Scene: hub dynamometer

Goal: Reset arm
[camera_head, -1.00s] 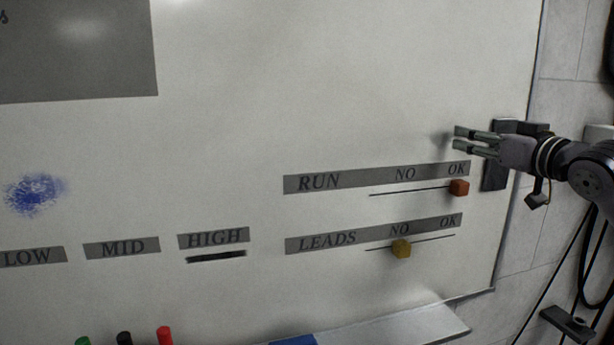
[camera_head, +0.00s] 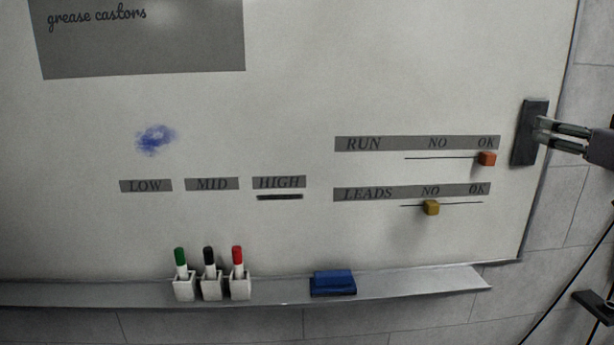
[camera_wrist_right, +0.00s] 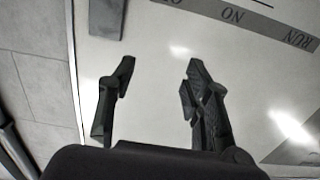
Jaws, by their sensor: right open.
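My right gripper (camera_head: 562,134) is at the right edge of the whiteboard (camera_head: 300,110) in the head view, in front of a dark block (camera_head: 529,132) on the board. In the wrist view the right gripper (camera_wrist_right: 158,92) is open, with nothing between its fingers. The orange slider knob (camera_head: 487,159) is at the OK end of the RUN line. The yellow slider knob (camera_head: 432,207) is under NO on the LEADS line. My left gripper is out of view.
A tray (camera_head: 410,288) runs below the board. It bears green (camera_head: 180,257), black (camera_head: 209,257) and red (camera_head: 237,256) markers in white holders and a blue eraser (camera_head: 333,283). A dark stroke (camera_head: 280,197) is under HIGH.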

